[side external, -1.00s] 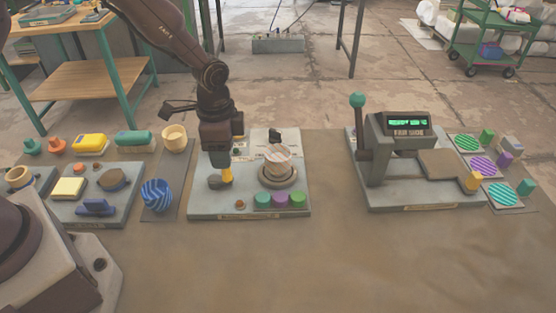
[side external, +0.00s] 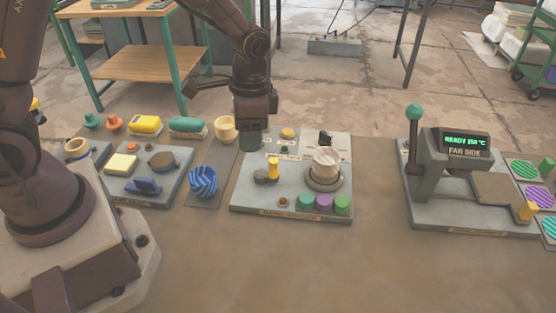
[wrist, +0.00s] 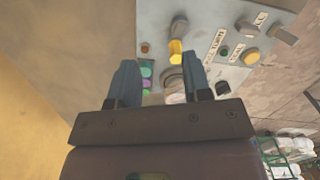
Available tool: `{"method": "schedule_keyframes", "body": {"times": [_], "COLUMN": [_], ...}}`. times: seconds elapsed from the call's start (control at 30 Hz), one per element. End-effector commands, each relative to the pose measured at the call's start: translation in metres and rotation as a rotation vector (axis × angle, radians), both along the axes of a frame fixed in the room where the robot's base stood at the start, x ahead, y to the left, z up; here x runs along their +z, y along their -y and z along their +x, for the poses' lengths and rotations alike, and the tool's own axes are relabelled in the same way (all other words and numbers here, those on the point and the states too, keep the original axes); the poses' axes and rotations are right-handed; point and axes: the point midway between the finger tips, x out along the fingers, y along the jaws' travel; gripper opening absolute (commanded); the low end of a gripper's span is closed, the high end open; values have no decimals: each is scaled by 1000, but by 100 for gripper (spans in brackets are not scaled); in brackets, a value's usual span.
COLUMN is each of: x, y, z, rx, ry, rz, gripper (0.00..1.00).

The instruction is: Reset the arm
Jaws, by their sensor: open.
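My gripper (side external: 254,140) hangs over the back left part of a grey control panel (side external: 245,200), with its jaws pointing down. In the wrist view its two fingers (wrist: 160,64) are apart with nothing held between them. A lever with a yellow handle (side external: 273,168) stands on the panel, clear of my gripper; it also shows in the wrist view (wrist: 176,48). A striped round piece (side external: 326,160) sits on a round base at the panel's right. To the right stands a press (side external: 440,165) with a teal-knobbed lever and a lit display reading "READY 150 °C".
Green and purple buttons (side external: 323,204) line the panel's front. A blue striped cup (side external: 203,182) and a tan cup (side external: 225,129) stand on a strip to the left. A tray (side external: 170,195) with several parts lies further left. The front table surface (side external: 330,265) is clear.

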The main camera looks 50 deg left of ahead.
Motion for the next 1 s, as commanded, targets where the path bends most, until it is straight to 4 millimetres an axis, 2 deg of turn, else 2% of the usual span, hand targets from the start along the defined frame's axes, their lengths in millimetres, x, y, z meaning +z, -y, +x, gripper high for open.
{"method": "schedule_keyframes", "body": {"times": [0.03, 0.3, 0.5, 0.7, 0.9, 1.0], "x": [16, 96, 142, 171, 191, 194], "y": [-3, -14, -21, -24, -25, -25], "z": [-7, -59, -103, -135, -145, -146], "rx": [43, 284, 421, 474, 476, 475], "ry": [18, 144, 285, 439, 548, 564], "rz": [6, 8, -29, -81, -111, -115], "gripper": [45, 45, 45, 45, 45, 45]}}
